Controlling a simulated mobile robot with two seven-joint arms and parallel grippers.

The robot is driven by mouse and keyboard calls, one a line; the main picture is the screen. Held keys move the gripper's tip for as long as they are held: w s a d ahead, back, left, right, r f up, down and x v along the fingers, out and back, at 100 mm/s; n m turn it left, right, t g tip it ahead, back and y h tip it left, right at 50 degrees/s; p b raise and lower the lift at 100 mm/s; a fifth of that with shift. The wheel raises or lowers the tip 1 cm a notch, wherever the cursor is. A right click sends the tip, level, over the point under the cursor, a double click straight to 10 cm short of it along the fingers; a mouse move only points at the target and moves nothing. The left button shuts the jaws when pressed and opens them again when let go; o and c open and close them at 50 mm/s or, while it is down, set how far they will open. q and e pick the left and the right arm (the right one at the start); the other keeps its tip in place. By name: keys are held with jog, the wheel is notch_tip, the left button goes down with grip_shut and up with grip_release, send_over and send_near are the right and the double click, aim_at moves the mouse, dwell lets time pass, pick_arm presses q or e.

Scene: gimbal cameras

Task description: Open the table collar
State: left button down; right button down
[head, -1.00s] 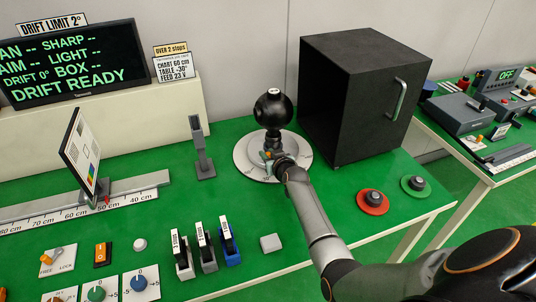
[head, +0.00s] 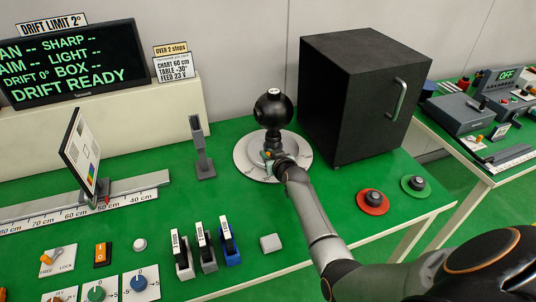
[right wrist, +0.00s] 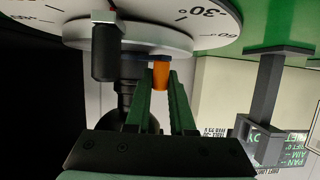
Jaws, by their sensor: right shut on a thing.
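The round white turntable (head: 243,158) with degree marks stands on the green bench, with a black ball-shaped camera (head: 273,110) on top. My right gripper (head: 272,161) is at the turntable's front, below the ball. In the right wrist view, the marked dial rim (right wrist: 140,37) fills the top and my gripper's two green fingers (right wrist: 160,85) are on either side of a small orange lever (right wrist: 160,74) under the rim. I take this for the collar's lever; the collar itself is mostly hidden. My left gripper is not in view.
In the right wrist view, a black-handled clamp (right wrist: 105,50) is beside my fingers. Red (head: 373,200) and green (head: 415,184) knobs sit at the right.

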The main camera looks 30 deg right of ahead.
dwell(0.4)
jog(key=shift+s+d+n+y+b, duration=0.25)
jog(key=shift+d+n+b, duration=0.2)
jog(key=shift+b, duration=0.3)
jog(key=n+y+b, duration=0.1)
jog(key=b, duration=0.1)
jog(key=d+n+y+b, duration=0.1)
jog(key=b, duration=0.2)
jog(key=shift+s+y+b, duration=0.25)
jog(key=shift+y+b, duration=0.05)
jog(key=shift+y, duration=0.05)
jog(key=b, duration=0.1)
jog(key=n+y+b, duration=0.1)
jog(key=b, duration=0.1)
jog(key=shift+s+d+r, duration=0.15)
jog(key=shift+s+d, duration=0.1)
jog(key=shift+d, duration=0.1)
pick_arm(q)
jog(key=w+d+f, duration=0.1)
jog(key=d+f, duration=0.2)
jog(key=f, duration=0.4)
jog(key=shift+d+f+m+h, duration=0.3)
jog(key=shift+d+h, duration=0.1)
pick_arm(e)
jog(key=shift+r, duration=0.1)
